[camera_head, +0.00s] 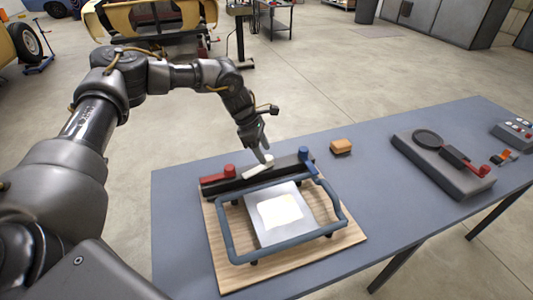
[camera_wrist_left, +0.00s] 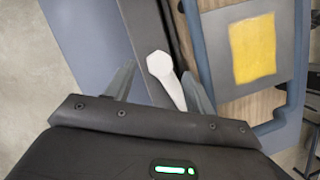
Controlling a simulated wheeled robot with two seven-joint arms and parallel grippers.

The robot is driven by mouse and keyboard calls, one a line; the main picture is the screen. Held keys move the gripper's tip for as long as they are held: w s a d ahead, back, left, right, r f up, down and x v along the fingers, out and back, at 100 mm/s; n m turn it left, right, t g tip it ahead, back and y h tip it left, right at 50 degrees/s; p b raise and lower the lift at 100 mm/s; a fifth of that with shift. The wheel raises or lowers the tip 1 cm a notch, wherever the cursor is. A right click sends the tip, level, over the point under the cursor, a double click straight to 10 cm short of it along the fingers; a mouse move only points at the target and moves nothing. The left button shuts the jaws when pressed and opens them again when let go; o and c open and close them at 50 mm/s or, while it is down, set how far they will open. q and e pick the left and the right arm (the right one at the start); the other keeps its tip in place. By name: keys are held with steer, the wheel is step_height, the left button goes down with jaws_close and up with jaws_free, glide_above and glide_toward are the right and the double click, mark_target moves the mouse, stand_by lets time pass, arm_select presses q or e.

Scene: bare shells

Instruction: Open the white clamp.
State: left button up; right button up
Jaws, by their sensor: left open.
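The white clamp (camera_head: 258,167) lies on the dark bar (camera_head: 230,183) at the back of the wooden board, between a red clamp (camera_head: 228,171) and a blue clamp (camera_head: 305,155). My left gripper (camera_head: 262,155) is right above the white clamp, its fingers pointing down. In the left wrist view the white clamp (camera_wrist_left: 165,75) shows its wide end and a narrow handle running between the two open fingers (camera_wrist_left: 160,90). I cannot tell whether a finger touches it. My right gripper is not in view.
A blue tubular frame (camera_head: 228,240) surrounds a grey plate (camera_head: 262,228) with a yellowish patch on the wooden board (camera_head: 235,278). A grey device with a round black disc (camera_head: 445,165) stands to the right. The table (camera_head: 375,215) between is clear.

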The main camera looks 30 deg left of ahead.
arm_select(q)
steer(key=shift+x, duration=1.4)
steer(key=shift+c, duration=0.3)
jaws_close()
